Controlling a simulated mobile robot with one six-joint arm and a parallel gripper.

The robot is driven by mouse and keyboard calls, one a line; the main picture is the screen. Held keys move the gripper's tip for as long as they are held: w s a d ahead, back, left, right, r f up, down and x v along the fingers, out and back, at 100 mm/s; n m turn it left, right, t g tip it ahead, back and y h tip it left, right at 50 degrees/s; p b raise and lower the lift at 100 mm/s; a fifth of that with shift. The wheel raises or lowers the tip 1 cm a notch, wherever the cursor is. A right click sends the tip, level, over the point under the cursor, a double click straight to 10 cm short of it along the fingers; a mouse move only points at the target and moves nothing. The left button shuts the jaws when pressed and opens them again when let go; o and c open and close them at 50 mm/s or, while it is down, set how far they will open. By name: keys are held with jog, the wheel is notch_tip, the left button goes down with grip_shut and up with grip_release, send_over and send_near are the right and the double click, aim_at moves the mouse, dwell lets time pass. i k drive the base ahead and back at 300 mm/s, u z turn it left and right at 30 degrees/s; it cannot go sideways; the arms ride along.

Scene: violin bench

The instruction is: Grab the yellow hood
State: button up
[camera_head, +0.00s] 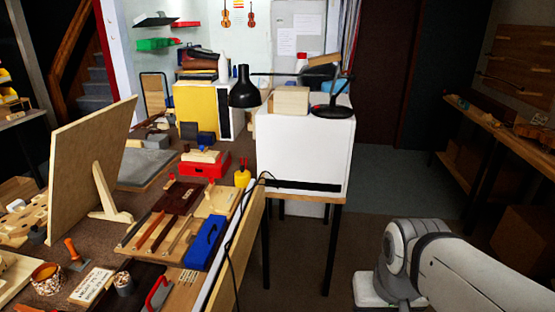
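I cannot tell which yellow thing is the hood. A large yellow panel (196,108) forms the front of a white box-like unit at the back of the bench. A small yellow bottle or container (242,175) with a red top stands near the bench's right edge, beside a red box. Small yellow objects (5,76) sit at the far left edge, partly cut off. My arm shows at the lower right, but my gripper is out of view. Nothing yellow is seen being touched.
The cluttered bench holds an upright wooden board (90,160), a red box (205,167) and a blue box (205,243). A black lamp (244,92) overhangs near a white cabinet (304,150) on a table. Floor right of it is open; another bench (485,115) stands far right.

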aim_at(242, 176)
jog(key=z, duration=0.1)
jog(key=i, duration=1.5)
jog(key=u, duration=0.7)
jog(key=i, duration=0.45)
jog(key=u, duration=0.35)
jog(key=k, duration=0.7)
jog(key=u, duration=0.25)
jog(key=i, duration=0.7)
jog(key=z, duration=0.15)
